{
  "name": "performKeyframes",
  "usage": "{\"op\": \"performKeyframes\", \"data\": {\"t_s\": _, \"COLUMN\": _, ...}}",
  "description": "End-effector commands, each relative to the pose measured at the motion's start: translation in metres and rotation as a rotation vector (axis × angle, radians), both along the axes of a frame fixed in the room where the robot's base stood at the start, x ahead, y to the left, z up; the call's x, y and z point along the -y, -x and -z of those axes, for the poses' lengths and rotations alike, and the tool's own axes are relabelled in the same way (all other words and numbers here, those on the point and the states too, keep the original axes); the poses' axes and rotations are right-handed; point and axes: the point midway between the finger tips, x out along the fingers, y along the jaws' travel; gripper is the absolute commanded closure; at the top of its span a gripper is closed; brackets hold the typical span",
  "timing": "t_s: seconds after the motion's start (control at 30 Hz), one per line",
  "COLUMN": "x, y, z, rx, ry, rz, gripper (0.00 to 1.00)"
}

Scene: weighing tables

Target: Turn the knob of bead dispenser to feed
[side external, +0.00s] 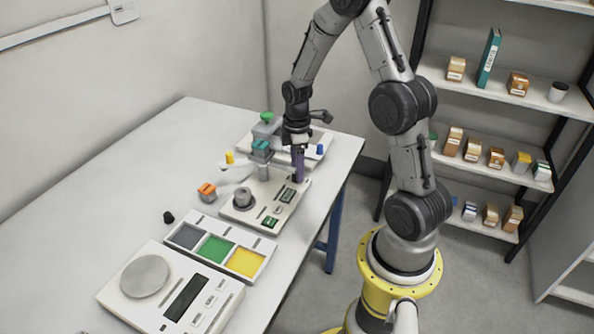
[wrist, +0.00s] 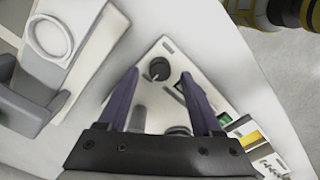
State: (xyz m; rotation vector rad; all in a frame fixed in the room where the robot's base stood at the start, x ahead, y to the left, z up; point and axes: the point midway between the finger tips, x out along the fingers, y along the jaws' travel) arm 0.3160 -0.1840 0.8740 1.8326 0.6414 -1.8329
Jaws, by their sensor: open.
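My gripper (side external: 299,178) has purple fingers and points down over the far right end of a white panel unit (side external: 262,214), which appears to be the bead dispenser. In the wrist view, my gripper (wrist: 160,74) is open and empty. A round dark knob (wrist: 158,69) with a pale mark lies between its fingertips, with space on both sides. I cannot tell the height of the fingertips above it. The side view does not show this knob clearly behind the fingers. The panel also carries a grey round part (side external: 243,198), a dark display (side external: 287,195) and a green patch (side external: 270,222).
An orange block (side external: 207,191) and a small black piece (side external: 168,217) lie left.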

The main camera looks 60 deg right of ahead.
Motion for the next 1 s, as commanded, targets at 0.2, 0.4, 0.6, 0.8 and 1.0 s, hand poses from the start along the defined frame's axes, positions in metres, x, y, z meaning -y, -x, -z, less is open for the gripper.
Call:
{"op": "performKeyframes", "data": {"t_s": 0.2, "x": 0.0, "y": 0.0, "z": 0.017, "rx": 0.0, "ry": 0.0, "rz": 0.0, "gripper": 0.33}}
{"op": "performKeyframes", "data": {"t_s": 0.4, "x": 0.0, "y": 0.0, "z": 0.019, "rx": 0.0, "ry": 0.0, "rz": 0.0, "gripper": 0.33}}
{"op": "performKeyframes", "data": {"t_s": 0.6, "x": 0.0, "y": 0.0, "z": 0.019, "rx": 0.0, "ry": 0.0, "rz": 0.0, "gripper": 0.5}}
{"op": "performKeyframes", "data": {"t_s": 0.8, "x": 0.0, "y": 0.0, "z": 0.019, "rx": 0.0, "ry": 0.0, "rz": 0.0, "gripper": 0.86}}
{"op": "performKeyframes", "data": {"t_s": 1.0, "x": 0.0, "y": 0.0, "z": 0.019, "rx": 0.0, "ry": 0.0, "rz": 0.0, "gripper": 1.0}}
